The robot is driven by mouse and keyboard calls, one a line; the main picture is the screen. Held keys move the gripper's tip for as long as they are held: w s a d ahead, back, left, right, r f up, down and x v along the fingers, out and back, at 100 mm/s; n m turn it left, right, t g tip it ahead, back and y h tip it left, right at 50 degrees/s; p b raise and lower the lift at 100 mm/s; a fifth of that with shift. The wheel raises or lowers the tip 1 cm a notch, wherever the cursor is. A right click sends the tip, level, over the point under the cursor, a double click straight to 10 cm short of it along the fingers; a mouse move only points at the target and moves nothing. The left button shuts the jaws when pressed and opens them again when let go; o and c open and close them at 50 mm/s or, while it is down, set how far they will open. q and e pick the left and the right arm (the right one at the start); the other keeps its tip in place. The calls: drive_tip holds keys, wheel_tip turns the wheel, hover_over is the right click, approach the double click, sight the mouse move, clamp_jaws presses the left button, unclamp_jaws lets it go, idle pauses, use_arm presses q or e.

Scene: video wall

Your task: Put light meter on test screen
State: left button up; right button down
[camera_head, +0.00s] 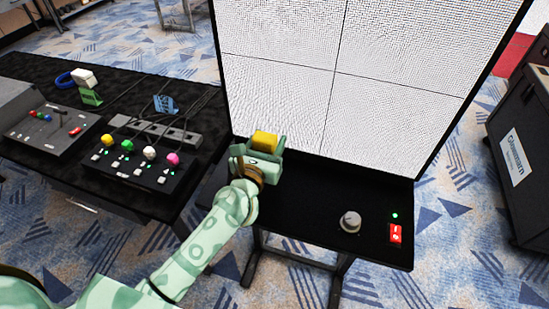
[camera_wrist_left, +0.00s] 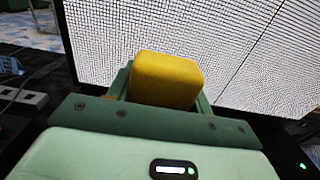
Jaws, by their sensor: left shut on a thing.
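The test screen (camera_head: 390,60) is a large upright white panel with a fine grid, split by thin dark lines, in the head view. It also fills the back of the left wrist view (camera_wrist_left: 225,35). My left gripper (camera_head: 262,145) is shut on a yellow block-shaped thing (camera_head: 265,140), which looks like the light meter. In the left wrist view the yellow thing (camera_wrist_left: 167,80) sits between the green fingers, in front of the screen's lower left part. Whether it touches the screen I cannot tell. My right gripper is not in view.
A black shelf (camera_head: 310,205) below the screen carries a grey knob (camera_head: 350,221) and a red switch (camera_head: 395,233). On the left, a dark table holds a control box with coloured knobs (camera_head: 140,160), a grey console (camera_head: 50,125) and cables. A black case (camera_head: 520,150) stands at right.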

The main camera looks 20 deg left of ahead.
use_arm(q)
drive_tip(key=f+b, duration=0.1)
drive_tip(key=d+f+b, duration=0.1)
drive_tip(key=f, duration=0.1)
drive_tip(key=f+b, duration=0.1)
drive_tip(key=f, duration=0.1)
drive_tip(key=shift+w+d, duration=0.2)
drive_tip(key=shift+w, duration=0.1)
drive_tip(key=shift+r, duration=0.1)
drive_tip(key=o, duration=1.1)
drive_tip(key=shift+c, duration=0.2)
